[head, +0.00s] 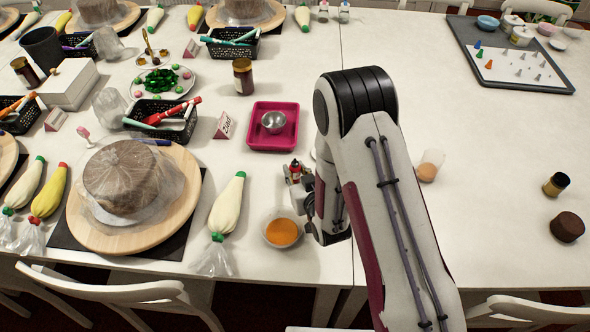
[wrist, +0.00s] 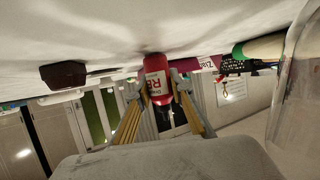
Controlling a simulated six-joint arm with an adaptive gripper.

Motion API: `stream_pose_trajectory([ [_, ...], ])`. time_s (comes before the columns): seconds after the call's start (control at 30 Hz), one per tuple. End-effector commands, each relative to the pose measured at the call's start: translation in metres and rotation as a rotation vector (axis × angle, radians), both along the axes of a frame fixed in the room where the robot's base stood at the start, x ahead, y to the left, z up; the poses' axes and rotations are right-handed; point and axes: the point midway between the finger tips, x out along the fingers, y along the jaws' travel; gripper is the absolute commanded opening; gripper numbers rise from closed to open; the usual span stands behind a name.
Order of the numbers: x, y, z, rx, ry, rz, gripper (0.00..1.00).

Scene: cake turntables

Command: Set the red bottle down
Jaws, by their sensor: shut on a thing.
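The red bottle (wrist: 155,80) is between the two fingers of my gripper (wrist: 160,100) in the wrist view, which shows the table upside down at the top. A label with large letters faces the camera, and the bottle's end toward the table is at or very near the surface; I cannot tell if it touches. In the head view, my gripper (head: 298,180) is low over the table, left of my arm. A small part of the red bottle (head: 295,165) shows there; the rest is hidden by the gripper. My gripper is shut on the bottle.
A clear bowl of orange stuff (head: 282,232) is just in front of my gripper. A pink tray (head: 287,137) with a metal bowl (head: 273,122) lies behind it. A piping bag (head: 228,203) and a cake turntable (head: 186,205) are left.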

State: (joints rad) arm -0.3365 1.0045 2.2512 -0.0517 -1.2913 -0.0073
Motion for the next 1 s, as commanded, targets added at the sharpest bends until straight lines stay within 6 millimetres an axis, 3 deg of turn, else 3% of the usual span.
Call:
stream_pose_trajectory([
  [0.43, 0.0003, 0.0001, -0.0028, 0.000, -0.001, 0.000, 0.00],
  [0.47, 0.0003, 0.0001, -0.0031, 0.000, -0.001, 0.000, 0.24],
  [0.5, 0.0003, 0.0001, -0.0028, 0.000, -0.001, 0.000, 0.34],
  [0.53, 0.0003, 0.0001, -0.0028, 0.000, -0.001, 0.000, 0.38],
  [1.0, 0.0002, 0.0001, -0.0010, 0.000, -0.001, 0.000, 0.38],
])
